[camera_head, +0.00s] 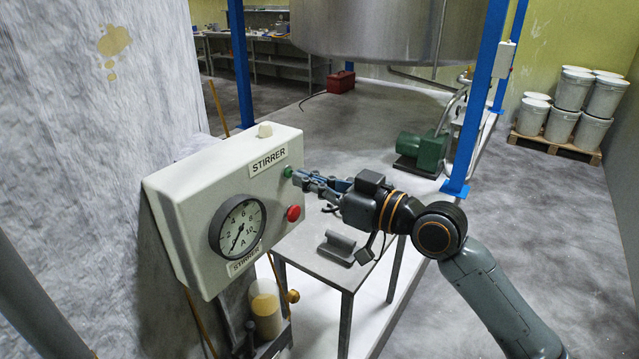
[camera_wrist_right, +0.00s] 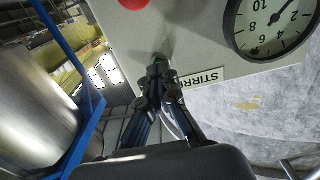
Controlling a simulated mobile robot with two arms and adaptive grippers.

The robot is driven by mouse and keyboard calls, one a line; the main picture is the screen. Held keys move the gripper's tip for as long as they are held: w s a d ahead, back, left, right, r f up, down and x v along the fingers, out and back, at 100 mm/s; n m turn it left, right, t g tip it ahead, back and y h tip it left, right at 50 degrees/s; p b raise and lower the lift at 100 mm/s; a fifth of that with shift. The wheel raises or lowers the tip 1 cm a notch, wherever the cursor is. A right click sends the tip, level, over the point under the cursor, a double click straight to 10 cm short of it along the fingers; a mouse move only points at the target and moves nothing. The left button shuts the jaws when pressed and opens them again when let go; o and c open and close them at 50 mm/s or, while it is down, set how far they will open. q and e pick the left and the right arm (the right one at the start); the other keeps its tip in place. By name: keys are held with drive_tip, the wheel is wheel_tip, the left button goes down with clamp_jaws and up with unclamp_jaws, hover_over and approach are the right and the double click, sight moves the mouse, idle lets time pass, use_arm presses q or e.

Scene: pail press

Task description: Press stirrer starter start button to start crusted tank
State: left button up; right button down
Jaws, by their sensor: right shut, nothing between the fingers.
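The stirrer starter (camera_head: 200,195) is a pale grey box on the left with STIRRER labels and a round ammeter (camera_head: 238,226). Its green start button (camera_head: 288,172) is on the right part of the face, above the red button (camera_head: 293,213). My right gripper (camera_head: 298,176) is shut and empty, its fingertips at the green button. In the wrist view the shut fingertips (camera_wrist_right: 159,62) lie over the green button and hide most of it; I cannot tell whether it is pushed in. The tank (camera_head: 375,30) is the steel vessel at the top. My left gripper is not in view.
A small metal table (camera_head: 310,262) stands below my right gripper, with a grey bracket-like piece (camera_head: 337,248) on it. A green motor pump (camera_head: 422,150) and blue posts (camera_head: 480,100) are behind. White pails (camera_head: 575,90) stand on a pallet at the right. Floor between is clear.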

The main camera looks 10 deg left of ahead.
drive_tip(key=shift+w+a, duration=0.1)
drive_tip(key=shift+a, duration=0.1)
idle(0.3)
drive_tip(key=shift+w+a, duration=0.2)
drive_tip(key=shift+a, duration=0.35)
drive_tip(key=b+v, duration=0.1)
drive_tip(key=v, duration=0.4)
drive_tip(key=shift+s+d, duration=0.1)
drive_tip(key=shift+d, duration=0.2)
idle(0.4)
